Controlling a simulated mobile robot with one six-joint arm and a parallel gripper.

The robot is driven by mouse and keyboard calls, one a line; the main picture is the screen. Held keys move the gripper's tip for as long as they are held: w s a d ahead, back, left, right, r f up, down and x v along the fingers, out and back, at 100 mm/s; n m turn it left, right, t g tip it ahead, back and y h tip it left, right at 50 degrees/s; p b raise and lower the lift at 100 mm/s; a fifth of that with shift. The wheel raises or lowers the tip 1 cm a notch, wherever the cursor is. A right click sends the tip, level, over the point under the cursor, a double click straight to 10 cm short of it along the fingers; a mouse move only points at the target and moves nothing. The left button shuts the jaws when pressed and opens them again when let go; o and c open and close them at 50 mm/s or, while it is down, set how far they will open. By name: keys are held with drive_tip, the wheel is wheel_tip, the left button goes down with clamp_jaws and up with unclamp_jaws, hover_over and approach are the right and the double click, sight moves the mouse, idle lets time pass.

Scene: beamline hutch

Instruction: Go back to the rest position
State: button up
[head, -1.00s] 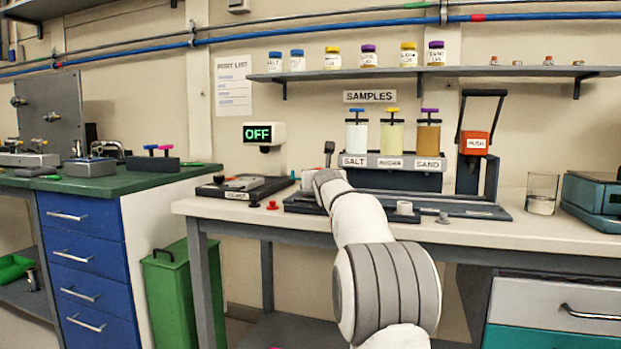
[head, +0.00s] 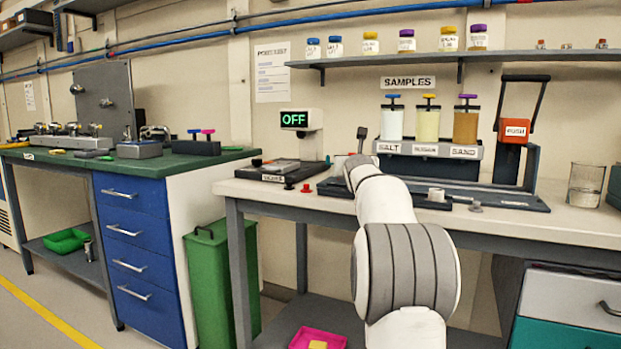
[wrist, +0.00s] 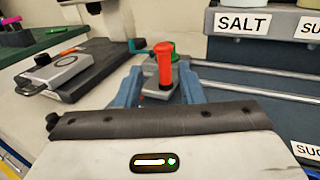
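My white arm reaches over the bench (head: 235,190) in the head view, and its wrist hides my gripper there. In the wrist view my gripper (wrist: 160,82) has its two blue-grey fingers spread apart. A red-topped upright piece (wrist: 165,64) on a grey block shows between them, with a green part behind it. I cannot tell whether the fingers touch that block. Nothing is clearly gripped.
The dispenser rack with the SALT label (head: 390,147) stands just beyond my wrist. A glass beaker (head: 585,185) stands on the right. A green bin (head: 222,285) stands below, left of the bench.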

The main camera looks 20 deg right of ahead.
drive_tip(key=s+a+r+n+g+y+p, duration=0.1)
drive_tip(key=s+a+r+n+y+p, duration=0.35)
drive_tip(key=a+n+p, duration=0.45)
drive_tip(key=s+a+r+n+y+p, duration=0.3)
drive_tip(key=a+r+n+p, duration=0.3)
drive_tip(key=a, duration=0.5)
drive_tip(key=s+a+r+n+g+y+p, duration=0.1)
drive_tip(key=s+a+r+n+y+p, duration=0.25)
drive_tip(key=a+n+p, duration=0.5)
drive_tip(key=s+a+f+n+g+y+p, duration=0.1)
drive_tip(key=s+a+f+n+g+p, duration=0.15)
drive_tip(key=s+a+n+p, duration=0.35)
drive_tip(key=s+a+f+n+g+p, duration=0.1)
drive_tip(key=s+a+n+g+p, duration=0.2)
drive_tip(key=s, duration=0.6)
drive_tip(key=s+d+f+n+g+h+p, duration=0.1)
drive_tip(key=s+n+g+h+p, duration=0.1)
drive_tip(key=s, duration=0.6)
drive_tip(key=s+d+f+n+g+h+p, duration=0.2)
drive_tip(key=s+n+g+p, duration=0.2)
drive_tip(key=s, duration=0.5)
drive_tip(key=n+p, duration=0.2)
drive_tip(key=shift+s+d+f+n, duration=0.2)
drive_tip(key=shift+s+n, duration=0.05)
drive_tip(key=shift+n, duration=0.1)
